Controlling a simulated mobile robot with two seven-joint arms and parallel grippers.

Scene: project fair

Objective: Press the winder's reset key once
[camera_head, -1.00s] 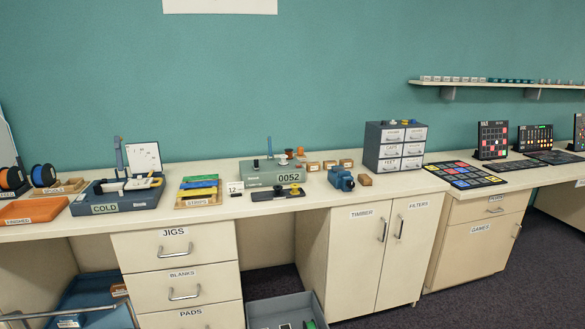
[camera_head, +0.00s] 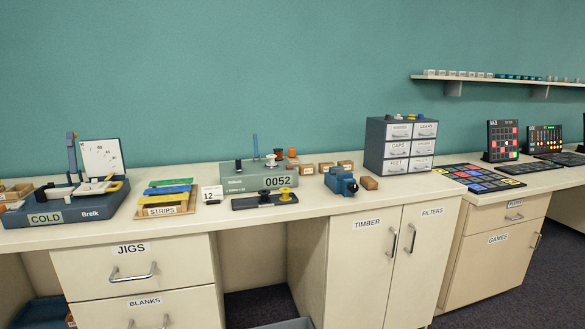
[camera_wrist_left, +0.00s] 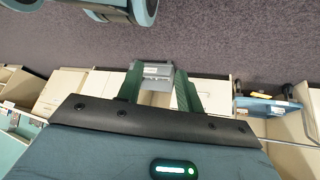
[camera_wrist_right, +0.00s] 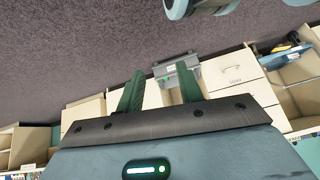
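The likely winder is a grey-green box (camera_head: 232,182) on the bench in the head view, with a counter reading 0052 on its front. A thin blue post (camera_head: 255,146) and small knobs stand on or behind its top. I cannot tell which part is the reset key. A dark base with a black spool and a yellow spool (camera_head: 286,195) sits in front of it. My left gripper (camera_wrist_left: 158,88) and right gripper (camera_wrist_right: 160,88) show only in their wrist views, both open and empty above the floor, away from the bench top.
A blue device (camera_head: 341,182) and a drawer cabinet (camera_head: 375,140) stand to the right. The bench front has drawers (camera_head: 135,262) and cupboards (camera_head: 365,265).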

